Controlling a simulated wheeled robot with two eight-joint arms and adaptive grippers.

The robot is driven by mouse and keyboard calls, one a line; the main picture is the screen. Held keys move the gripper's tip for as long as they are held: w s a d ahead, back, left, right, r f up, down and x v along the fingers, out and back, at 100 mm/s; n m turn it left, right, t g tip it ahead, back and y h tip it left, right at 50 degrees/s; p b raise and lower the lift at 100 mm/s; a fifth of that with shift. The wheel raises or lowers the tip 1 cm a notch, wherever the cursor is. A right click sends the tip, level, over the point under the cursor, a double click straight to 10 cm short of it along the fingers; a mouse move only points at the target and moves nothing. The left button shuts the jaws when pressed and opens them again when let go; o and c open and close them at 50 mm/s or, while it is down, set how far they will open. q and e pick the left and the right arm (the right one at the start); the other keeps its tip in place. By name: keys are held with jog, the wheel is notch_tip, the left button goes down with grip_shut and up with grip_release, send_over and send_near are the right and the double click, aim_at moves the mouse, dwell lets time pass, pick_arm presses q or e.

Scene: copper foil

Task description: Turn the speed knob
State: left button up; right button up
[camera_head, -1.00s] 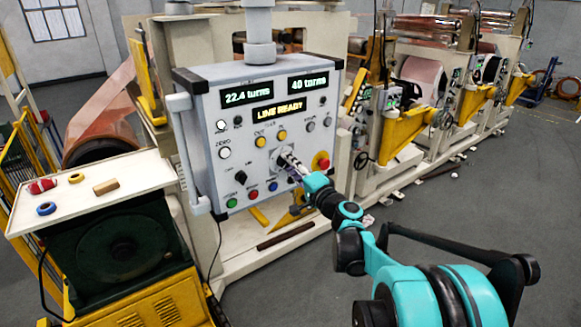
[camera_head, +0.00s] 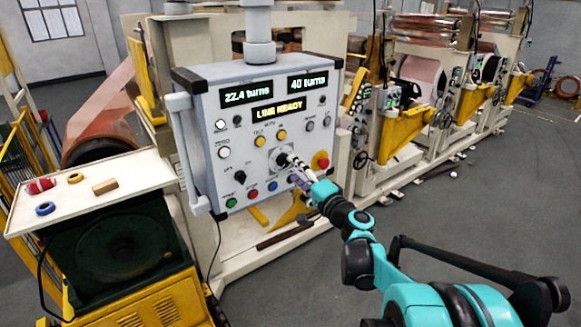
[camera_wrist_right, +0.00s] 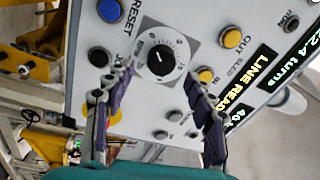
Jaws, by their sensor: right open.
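The control panel (camera_head: 203,168) is a grey box with two turn displays and a lit "LINE READY" display. The speed knob (camera_wrist_right: 160,59) is black with a white pointer line, on a round dial with a printed scale. In the head view the knob (camera_head: 281,159) shows as a dark round shape just beyond my right fingertips. My right gripper (camera_wrist_right: 157,76) is open, its two fingers on either side of the knob's lower part in the wrist view, with nothing held between them. It also shows in the head view (camera_head: 297,169). I cannot tell whether it touches the dial. My left gripper is out of view.
Around the knob are a black selector (camera_head: 239,177), a red stop button (camera_head: 320,160), yellow buttons (camera_head: 259,141) and a blue button (camera_wrist_right: 110,10). A side table (camera_head: 110,172) with tape rolls and a small block stands at left. Rolling machines stand behind right.

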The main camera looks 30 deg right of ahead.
jog(key=s, duration=0.8)
jog(key=shift+s+f, duration=0.25)
jog(key=shift+f, duration=0.1)
jog(key=s+a+f+n+g+y+b, duration=0.1)
jog(key=a+f+n+g+y+b, duration=0.25)
jog(key=a+f, duration=0.55)
jog(key=s+a+f+n+g+b, duration=0.2)
jog(key=a+f+n+g+b, duration=0.15)
jog(key=a+f+b, duration=0.4)
jog(key=s+a+f+n+g+h+b, duration=0.2)
jog(key=s+f+n+b, duration=0.2)
jog(key=f, duration=0.6)
jog(key=s+a+f+n+g+h+b, duration=0.2)
jog(key=s+a+f+n+g+b, duration=0.1)
jog(key=s+f, duration=0.6)
notch_tip(320, 180, down, 2)
jog(key=shift+s+a+f+n+b, duration=0.2)
jog(key=shift+n+b, duration=0.4)
jog(key=shift+b, duration=0.4)
